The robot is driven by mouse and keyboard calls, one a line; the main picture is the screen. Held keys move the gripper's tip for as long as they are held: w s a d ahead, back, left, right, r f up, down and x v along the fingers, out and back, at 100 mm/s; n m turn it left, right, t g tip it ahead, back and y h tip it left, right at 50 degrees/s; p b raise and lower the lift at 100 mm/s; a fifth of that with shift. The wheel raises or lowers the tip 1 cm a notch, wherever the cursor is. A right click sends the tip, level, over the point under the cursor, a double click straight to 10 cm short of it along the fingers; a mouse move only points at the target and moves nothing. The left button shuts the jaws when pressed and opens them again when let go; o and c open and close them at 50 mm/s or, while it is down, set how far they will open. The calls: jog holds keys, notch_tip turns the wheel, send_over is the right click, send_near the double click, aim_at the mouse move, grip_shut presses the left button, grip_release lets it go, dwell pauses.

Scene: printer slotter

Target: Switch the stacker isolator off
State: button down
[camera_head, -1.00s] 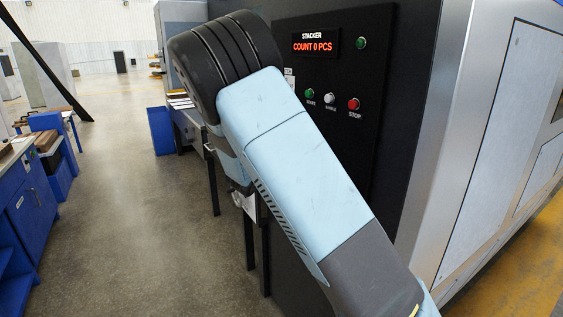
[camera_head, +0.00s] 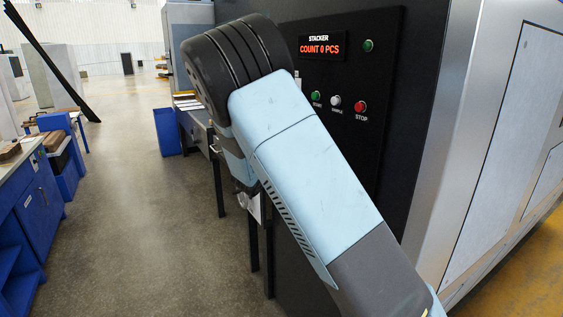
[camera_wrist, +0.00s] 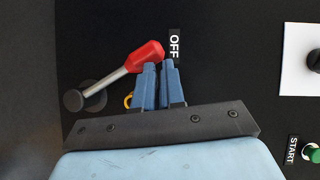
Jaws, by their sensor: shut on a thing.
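The stacker isolator shows in the wrist view as a red-handled lever (camera_wrist: 145,57) with a metal rod running to a dark round pivot at lower left. The lever slants up to the right, its red tip close to the white OFF label (camera_wrist: 174,44). My gripper (camera_wrist: 160,66) has its two blue fingers nearly together at the red handle, shut on it. The fingers' exact contact is partly hidden. A bit of yellow ring shows beside the left finger. In the head view my arm hides the gripper and the lever.
The black stacker panel (camera_head: 385,75) carries a red display (camera_head: 320,48) reading COUNT 0 PCS. A green START button (camera_head: 316,96), a white button (camera_head: 336,101) and a red STOP button (camera_head: 361,106) sit close to my arm. Open floor (camera_head: 130,220) lies left; blue workbenches (camera_head: 40,200) stand beyond it.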

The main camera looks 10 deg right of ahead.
jog(key=s+a+r, duration=0.2)
jog(key=s, duration=0.3)
jog(key=s+a+r, duration=0.2)
jog(key=s+a, duration=0.1)
jog(key=s, duration=0.3)
jog(key=shift+a+r, duration=0.15)
jog(key=shift+r, duration=0.1)
